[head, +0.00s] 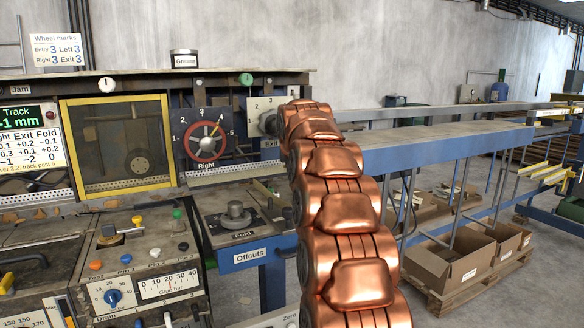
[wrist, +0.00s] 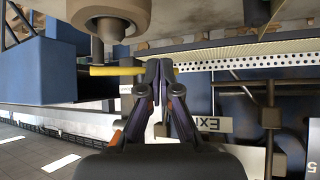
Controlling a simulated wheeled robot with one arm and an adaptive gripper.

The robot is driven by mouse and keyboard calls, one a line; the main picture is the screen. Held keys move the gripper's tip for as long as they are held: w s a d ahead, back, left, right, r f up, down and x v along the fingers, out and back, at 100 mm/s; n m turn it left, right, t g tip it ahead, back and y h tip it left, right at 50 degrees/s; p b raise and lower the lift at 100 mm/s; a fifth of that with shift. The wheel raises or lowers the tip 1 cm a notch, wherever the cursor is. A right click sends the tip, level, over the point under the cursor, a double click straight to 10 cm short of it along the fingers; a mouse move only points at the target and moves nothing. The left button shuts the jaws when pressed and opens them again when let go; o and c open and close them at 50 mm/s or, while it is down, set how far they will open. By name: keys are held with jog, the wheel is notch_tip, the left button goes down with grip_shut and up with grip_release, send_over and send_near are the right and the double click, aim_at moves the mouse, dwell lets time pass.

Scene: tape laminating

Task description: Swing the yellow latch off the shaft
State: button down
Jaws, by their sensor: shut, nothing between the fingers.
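The yellow latch (wrist: 122,71) shows in the wrist view as a thin horizontal yellow bar. Its left end lies across the grey shaft (wrist: 97,48), which hangs from a large round grey roller (wrist: 110,10) in this view. Its right end runs to my gripper (wrist: 159,66), with a little yellow showing just past the fingers. My gripper's dark fingers are together, with nothing held between them. They overlap the latch in the picture; I cannot tell whether they touch it. In the head view my copper arm hides the gripper and the latch.
In the wrist view, a blue block (wrist: 45,65) stands left of the shaft and a perforated strip (wrist: 240,73) runs to the right, near an Exit label (wrist: 214,124). The head view shows the Right dial (head: 205,138), a yellow-framed window (head: 118,148) and a long blue table (head: 445,148).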

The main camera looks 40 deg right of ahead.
dwell(0.4)
jog(key=s+a+r, duration=0.4)
jog(key=a+r, duration=0.2)
jog(key=r, duration=0.1)
jog(key=s+a+f, duration=0.2)
jog(key=a, duration=0.1)
jog(key=s+a+f+n+g+y+p, duration=0.1)
jog(key=s+a+f, duration=0.1)
jog(key=s+a, duration=0.1)
jog(key=s+a+f+n+g+y+p, duration=0.1)
jog(key=s+a+f, duration=0.2)
jog(key=a, duration=0.2)
jog(key=shift+s, duration=0.1)
jog(key=s+a+f+n+g+y+p, duration=0.1)
jog(key=s+a+f, duration=0.5)
jog(key=s, duration=0.6)
jog(key=s+a+f+n+g+y+p, duration=0.1)
jog(key=s+a+f+g, duration=0.3)
jog(key=s, duration=0.9)
jog(key=s+a+f+n+g+y+p, duration=0.1)
jog(key=s+a+f+n+g+p, duration=0.1)
jog(key=s+a+f, duration=0.6)
jog(key=s+g, duration=0.1)
jog(key=s, duration=0.4)
jog(key=shift+f, duration=0.25)
